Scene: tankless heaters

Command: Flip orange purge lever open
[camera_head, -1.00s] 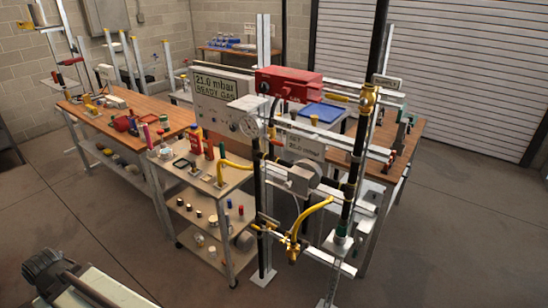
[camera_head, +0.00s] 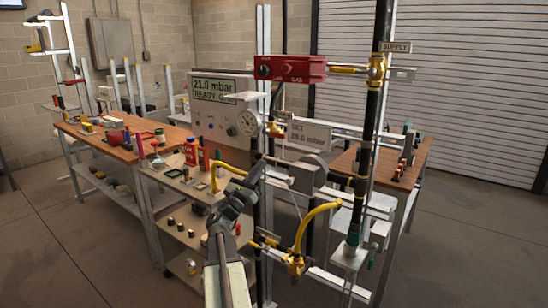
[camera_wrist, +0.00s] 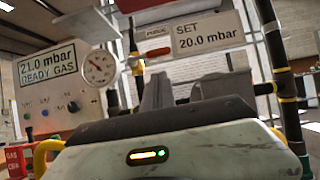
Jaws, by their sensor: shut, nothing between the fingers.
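A small orange-yellow part (camera_head: 276,130), which may be the purge lever, sits beside the round gauge, left of the SET 20.0 mbar sign (camera_head: 310,133). My gripper (camera_head: 257,172) is shut and empty, in front of the rig, below and left of that part in the head view. In the wrist view its dark fingers (camera_wrist: 172,88) point forward and partly hide the rig behind.
A panel (camera_head: 222,105) reads 21.0 mbar READY GAS. A red unit (camera_head: 290,68) and a brass supply valve (camera_head: 377,68) sit above. Yellow hoses (camera_head: 315,219), black pipes and metal rails crowd the front. A cart (camera_head: 165,175) stands left; open floor lies at right.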

